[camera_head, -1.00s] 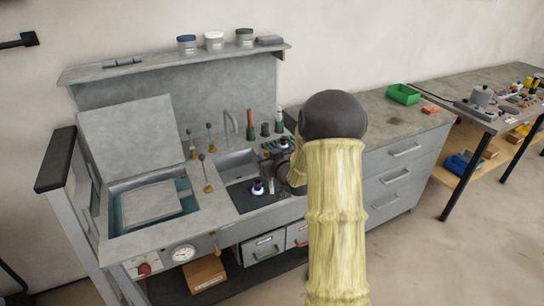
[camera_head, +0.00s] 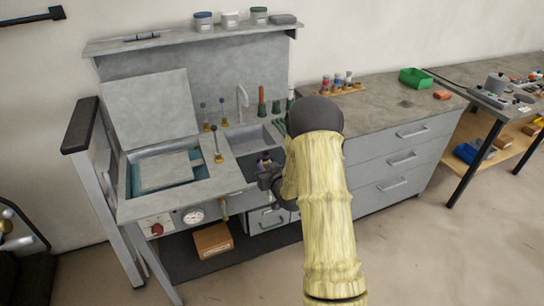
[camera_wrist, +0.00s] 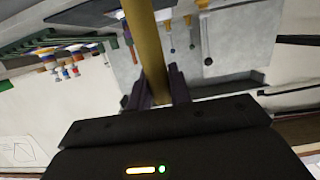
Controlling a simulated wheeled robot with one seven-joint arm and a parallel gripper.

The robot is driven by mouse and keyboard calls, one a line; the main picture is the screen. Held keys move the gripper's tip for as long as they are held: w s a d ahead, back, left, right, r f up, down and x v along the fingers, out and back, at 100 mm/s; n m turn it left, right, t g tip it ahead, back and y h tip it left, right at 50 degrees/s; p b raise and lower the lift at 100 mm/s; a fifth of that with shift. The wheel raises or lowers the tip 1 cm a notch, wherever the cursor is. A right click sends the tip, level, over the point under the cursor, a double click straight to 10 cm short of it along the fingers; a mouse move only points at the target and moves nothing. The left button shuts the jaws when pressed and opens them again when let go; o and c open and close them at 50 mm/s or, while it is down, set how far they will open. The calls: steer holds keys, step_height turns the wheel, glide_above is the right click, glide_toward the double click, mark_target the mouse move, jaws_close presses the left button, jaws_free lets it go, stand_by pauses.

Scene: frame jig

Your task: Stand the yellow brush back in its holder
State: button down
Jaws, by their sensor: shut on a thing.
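My gripper (camera_wrist: 157,92) is shut on a yellow shaft, which I take for the yellow brush (camera_wrist: 147,35). The shaft runs up out of the top of the wrist view, so its far end is hidden. In the head view my gripper (camera_head: 268,172) is low over the front of the bench near the sink, partly hidden by my arm; the brush cannot be made out there. Upright handles in green bases (camera_head: 262,107) stand behind the sink. I cannot tell which thing is the brush's holder; my arm covers part of the bench.
The sink (camera_head: 248,138) lies beside gold-based levers (camera_head: 218,147) and an open-lidded basin (camera_head: 165,172). A wooden rack (camera_head: 345,90) with several small items and a green bin (camera_head: 415,78) stand on the right-hand counter (camera_head: 385,100). A shelf (camera_head: 185,38) runs above.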

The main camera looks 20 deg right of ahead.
steer(key=s+a+f, duration=0.3)
steer(key=a+f, duration=0.1)
steer(key=f, duration=0.3)
steer(key=s+a+f, duration=0.4)
steer(key=a+f, duration=0.1)
steer(key=f, duration=0.3)
steer(key=shift+s+h, duration=0.25)
steer(key=shift+h, duration=0.05)
steer(key=shift+a, duration=0.1)
